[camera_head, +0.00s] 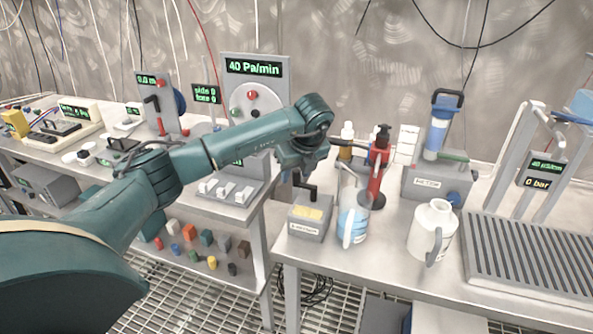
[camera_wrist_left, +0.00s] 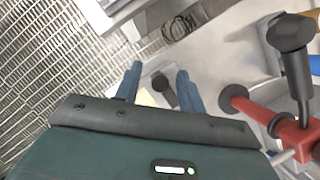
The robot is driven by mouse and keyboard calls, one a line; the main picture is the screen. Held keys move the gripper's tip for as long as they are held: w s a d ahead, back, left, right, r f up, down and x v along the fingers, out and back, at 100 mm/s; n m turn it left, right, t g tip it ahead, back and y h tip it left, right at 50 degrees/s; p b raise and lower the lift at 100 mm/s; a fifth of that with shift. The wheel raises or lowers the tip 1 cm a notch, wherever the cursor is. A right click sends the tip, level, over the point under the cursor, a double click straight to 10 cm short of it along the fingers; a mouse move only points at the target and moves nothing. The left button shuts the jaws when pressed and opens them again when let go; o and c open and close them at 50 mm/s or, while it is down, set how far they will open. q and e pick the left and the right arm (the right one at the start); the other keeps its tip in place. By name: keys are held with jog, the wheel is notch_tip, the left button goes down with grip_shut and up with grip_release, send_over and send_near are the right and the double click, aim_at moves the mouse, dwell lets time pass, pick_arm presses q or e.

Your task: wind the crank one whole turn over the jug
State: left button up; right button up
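The crank box (camera_head: 305,222) is a grey block with a yellow label near the table's front left corner. Its black crank handle (camera_head: 306,192) stands up from the top. A clear jug (camera_head: 354,222) with blue liquid stands just right of the box. My left gripper (camera_head: 297,178) points down above the crank, mostly hidden behind my wrist. In the left wrist view its two blue-grey fingers (camera_wrist_left: 159,72) are apart, with the black crank knob (camera_wrist_left: 164,92) showing between them. I cannot tell whether they touch it. My right gripper is not in view.
A white jug (camera_head: 430,232) stands farther right, beside a slatted steel tray (camera_head: 530,262). Bare tabletop (camera_head: 390,235) lies between the two jugs. A second bench with panels is on the left.

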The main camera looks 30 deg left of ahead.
pick_arm(q)
grip_shut()
dwell(0.3)
jog(key=shift+w+m, duration=0.1)
jog(key=shift+m, duration=0.2)
